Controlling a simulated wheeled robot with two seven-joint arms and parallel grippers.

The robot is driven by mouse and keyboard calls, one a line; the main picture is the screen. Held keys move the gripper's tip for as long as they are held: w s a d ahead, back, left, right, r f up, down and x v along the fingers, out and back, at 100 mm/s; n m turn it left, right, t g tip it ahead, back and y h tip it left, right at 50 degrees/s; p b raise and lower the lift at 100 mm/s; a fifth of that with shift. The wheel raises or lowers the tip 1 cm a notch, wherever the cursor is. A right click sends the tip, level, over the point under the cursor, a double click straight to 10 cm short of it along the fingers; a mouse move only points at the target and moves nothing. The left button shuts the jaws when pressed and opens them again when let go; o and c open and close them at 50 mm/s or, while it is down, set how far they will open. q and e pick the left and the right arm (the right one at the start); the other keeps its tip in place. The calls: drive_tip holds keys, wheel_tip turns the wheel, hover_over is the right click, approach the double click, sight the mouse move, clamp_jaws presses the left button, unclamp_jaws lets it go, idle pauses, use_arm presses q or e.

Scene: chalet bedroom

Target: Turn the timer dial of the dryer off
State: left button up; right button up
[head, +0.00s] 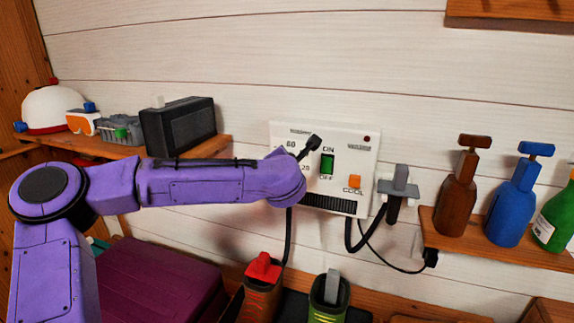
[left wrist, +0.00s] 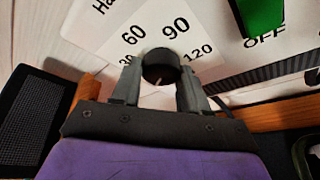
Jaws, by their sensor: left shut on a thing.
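The white dryer panel (head: 350,145) is mounted on the plank wall, with a green switch (head: 327,164) under the word ON and an orange COOL button (head: 355,182). The round black timer dial (left wrist: 160,64) shows in the left wrist view, with 60, 90 and 120 printed around it; its setting cannot be read for certain. My left gripper (left wrist: 160,82) is shut on the dial, one finger on each side. In the head view the left gripper (head: 311,144) reaches up across the panel's left part and hides the dial. My right gripper is not in view.
A grey nozzle (head: 400,183) hangs right of the panel, with a hose and cable below. Bottles, including a blue one (head: 514,205), stand on the right shelf. A black box (head: 178,126) sits on the left shelf beside my arm. Boots (head: 327,298) stand below.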

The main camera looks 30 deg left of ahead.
use_arm(q)
drive_tip(key=shift+f, duration=0.2)
drive_tip(key=o, duration=1)
drive_tip(key=shift+r, duration=0.1)
drive_tip(key=shift+o, duration=0.2)
drive_tip(key=b+v, duration=0.2)
drive_tip(key=v, duration=0.8)
drive_tip(key=shift+s+b, duration=0.2)
drive_tip(key=shift+b, duration=0.1)
drive_tip(key=shift+d, duration=0.2)
